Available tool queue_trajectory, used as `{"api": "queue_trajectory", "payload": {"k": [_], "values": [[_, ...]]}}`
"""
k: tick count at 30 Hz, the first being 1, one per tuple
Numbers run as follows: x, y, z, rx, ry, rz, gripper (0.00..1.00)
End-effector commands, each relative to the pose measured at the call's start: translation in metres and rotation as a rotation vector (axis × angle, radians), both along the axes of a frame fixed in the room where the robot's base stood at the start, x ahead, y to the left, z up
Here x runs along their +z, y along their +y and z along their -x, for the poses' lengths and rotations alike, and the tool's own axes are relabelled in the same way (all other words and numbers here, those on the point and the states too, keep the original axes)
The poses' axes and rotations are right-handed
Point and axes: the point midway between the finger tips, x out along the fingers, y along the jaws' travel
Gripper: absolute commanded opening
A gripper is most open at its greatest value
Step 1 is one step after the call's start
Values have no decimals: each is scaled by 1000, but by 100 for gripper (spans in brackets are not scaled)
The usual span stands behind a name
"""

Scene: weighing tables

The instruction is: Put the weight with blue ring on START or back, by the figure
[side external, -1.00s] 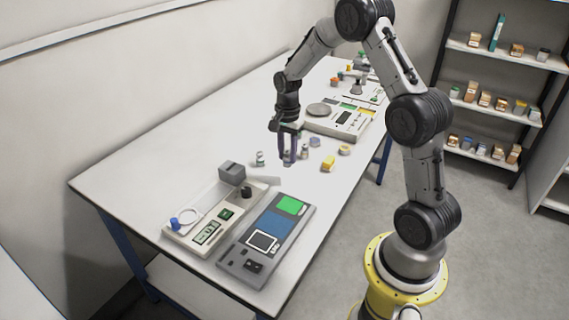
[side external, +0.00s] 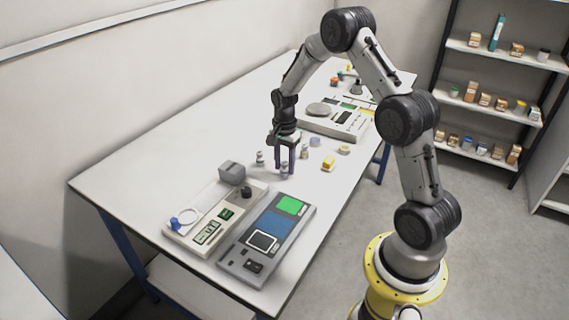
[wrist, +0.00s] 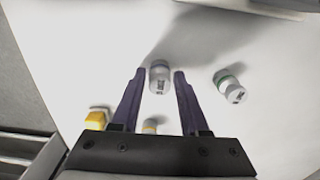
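My gripper (side external: 285,165) is low over the table with its two purple fingers apart. In the wrist view, a small pale labelled weight (wrist: 159,78) with a dull bluish-grey ring stands between the open fingertips (wrist: 157,76), with gaps showing beside it. In the side view this weight (side external: 284,168) is partly hidden by the fingers. A second weight with a green ring (wrist: 228,85) stands to the right in the wrist view. The grey panel (side external: 298,240) has a green field (side external: 291,205) and a blue field (side external: 272,225). The scale (side external: 177,236) has a lit display (side external: 207,232); its figure is too small to read.
A grey block (side external: 232,172) stands at the scale's back end. Another small weight (side external: 304,152), a yellow piece (side external: 328,163) and a round beige piece (side external: 344,150) lie to the right of my gripper. A second scale (side external: 337,121) is farther back.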

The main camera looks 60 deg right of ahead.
Motion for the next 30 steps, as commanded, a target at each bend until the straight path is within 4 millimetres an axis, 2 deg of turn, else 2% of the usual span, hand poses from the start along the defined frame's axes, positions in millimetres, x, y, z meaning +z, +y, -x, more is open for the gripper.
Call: {"api": "queue_trajectory", "payload": {"k": [1,3,14,17,30], "values": [[0,0,0,0,0,0,55],[0,0,0,0,1,0,64],[6,0,0,0,-1,1,64],[18,0,-1,0,-4,2,64],[103,0,-1,0,-4,2,64]]}}
